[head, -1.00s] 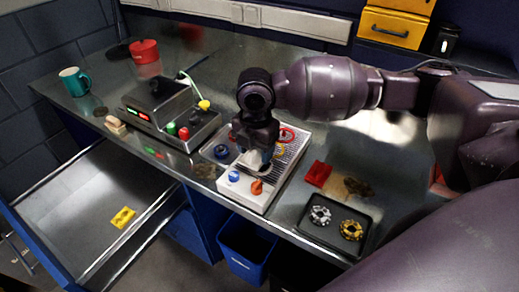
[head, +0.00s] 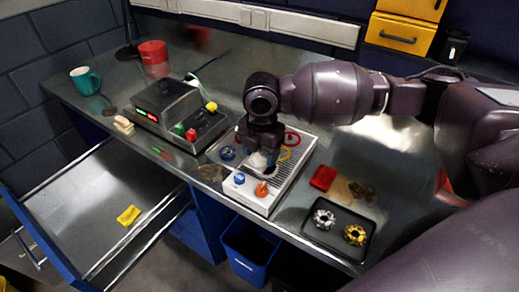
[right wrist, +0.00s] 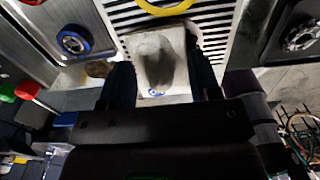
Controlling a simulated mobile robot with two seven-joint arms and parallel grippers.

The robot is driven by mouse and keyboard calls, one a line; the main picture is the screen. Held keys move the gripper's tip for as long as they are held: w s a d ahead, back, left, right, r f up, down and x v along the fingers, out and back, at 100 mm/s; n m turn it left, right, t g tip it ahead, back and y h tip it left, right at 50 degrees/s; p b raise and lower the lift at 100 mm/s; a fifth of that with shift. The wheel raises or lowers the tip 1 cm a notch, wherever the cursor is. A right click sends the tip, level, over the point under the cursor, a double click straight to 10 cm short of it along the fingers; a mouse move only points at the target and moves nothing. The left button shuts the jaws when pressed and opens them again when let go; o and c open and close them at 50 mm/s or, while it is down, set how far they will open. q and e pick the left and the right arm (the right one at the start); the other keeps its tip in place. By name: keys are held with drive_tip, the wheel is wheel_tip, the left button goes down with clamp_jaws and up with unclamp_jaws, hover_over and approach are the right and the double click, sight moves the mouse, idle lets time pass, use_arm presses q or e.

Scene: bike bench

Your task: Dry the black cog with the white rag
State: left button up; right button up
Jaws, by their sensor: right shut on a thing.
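My right gripper (head: 262,157) is over the front part of the white ribbed board (head: 293,168). It is shut on the white rag (head: 258,161). In the right wrist view the rag (right wrist: 150,42) shows between the two fingers, pale with a large grey patch in its middle, close against the board's ribs. I cannot make out the black cog; the rag and gripper hide what lies under them. My left gripper is not in view.
A black tray (head: 322,240) at the right front holds a silver cog (head: 324,219) and a gold cog (head: 354,235). A red block (head: 323,178) lies beside the board. Blue and orange knobs (head: 261,189) stand at its front. An open drawer (head: 75,200) juts out left.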

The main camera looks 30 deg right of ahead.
sight(274, 167)
drive_tip(key=shift+s+d+p, duration=0.35)
drive_tip(key=shift+s+p, duration=0.2)
drive_tip(key=shift+s, duration=0.05)
drive_tip(key=shift+s+d+p, duration=0.35)
drive_tip(key=shift+s+p, duration=0.15)
drive_tip(key=shift+s, duration=0.05)
drive_tip(key=shift+s+d+p, duration=0.2)
drive_tip(key=shift+s+p, duration=0.1)
drive_tip(key=shift+s, duration=0.15)
drive_tip(key=shift+f, duration=0.1)
drive_tip(key=shift+p, duration=0.35)
idle(0.4)
drive_tip(key=shift+p, duration=0.35)
idle(0.4)
